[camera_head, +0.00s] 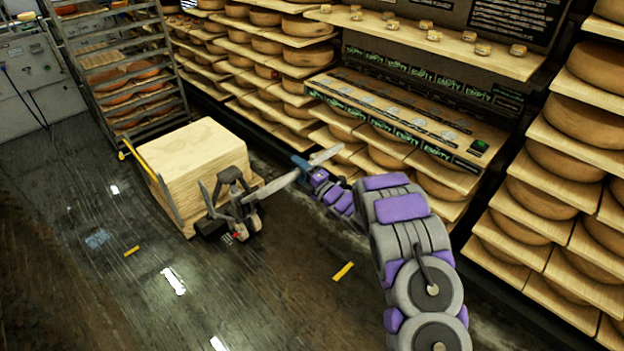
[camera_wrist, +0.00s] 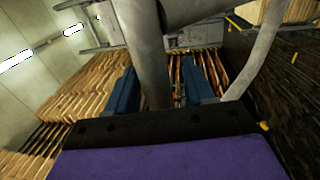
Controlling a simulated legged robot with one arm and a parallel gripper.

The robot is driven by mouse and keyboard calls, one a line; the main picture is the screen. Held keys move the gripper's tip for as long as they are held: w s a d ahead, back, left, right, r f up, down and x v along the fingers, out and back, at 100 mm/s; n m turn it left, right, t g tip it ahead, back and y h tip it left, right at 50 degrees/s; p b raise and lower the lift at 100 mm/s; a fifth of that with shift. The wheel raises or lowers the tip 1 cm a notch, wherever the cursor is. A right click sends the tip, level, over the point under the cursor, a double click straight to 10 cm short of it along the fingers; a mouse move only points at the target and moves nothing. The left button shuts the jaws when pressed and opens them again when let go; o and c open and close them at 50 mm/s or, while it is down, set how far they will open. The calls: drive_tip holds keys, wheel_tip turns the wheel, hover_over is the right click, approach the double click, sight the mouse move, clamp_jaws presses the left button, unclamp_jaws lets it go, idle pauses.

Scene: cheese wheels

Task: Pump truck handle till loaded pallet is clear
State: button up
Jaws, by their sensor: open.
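The pallet truck (camera_head: 232,203) stands at the near right side of a pallet (camera_head: 187,231) loaded with a block of pale boards (camera_head: 195,158). Its grey handle (camera_head: 272,187) slants up to the right towards my gripper (camera_head: 303,165). In the wrist view my gripper (camera_wrist: 160,72) is open, with its two blue fingers apart. The grey handle bar (camera_wrist: 146,55) shows between and beyond the fingers; I cannot tell whether it touches them. The gap between pallet and floor is too small to judge.
A tall rack (camera_head: 125,75) stands behind the load. Cheese shelves (camera_head: 255,55) line the back, and more shelves (camera_head: 560,190) stand at the right. The dark wet floor (camera_head: 95,270) is open at the left and front, with yellow marks (camera_head: 343,271).

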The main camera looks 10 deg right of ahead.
drive_tip(key=p+v, duration=0.2)
drive_tip(key=v, duration=1.5)
